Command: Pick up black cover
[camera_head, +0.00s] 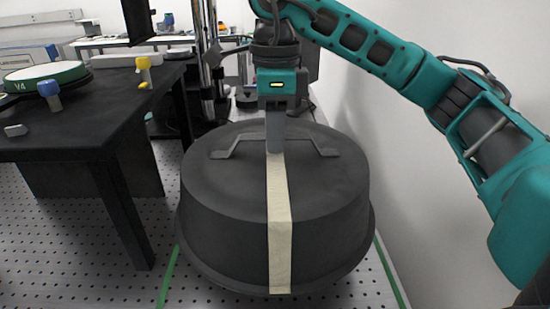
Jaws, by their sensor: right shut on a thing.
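The black cover (225,185) is a large round dark lid with a flared rim, in the lower middle of the head view. A pale strip (279,220) runs down its front. A grey bar handle (235,142) spans its top. My right gripper (276,140) comes down from above and is shut on the middle of this handle, its fingers pointing straight down. The fingertips partly hide the handle's centre. The cover looks level; whether its rim touches the surface below cannot be told. My left gripper is not in view.
A black table (90,120) at left holds a green-rimmed white disc (45,75) and small blue and yellow knobbed items. A metal post stand (208,70) rises behind the cover. Green tape (168,275) marks the perforated surface. A white wall is close at right.

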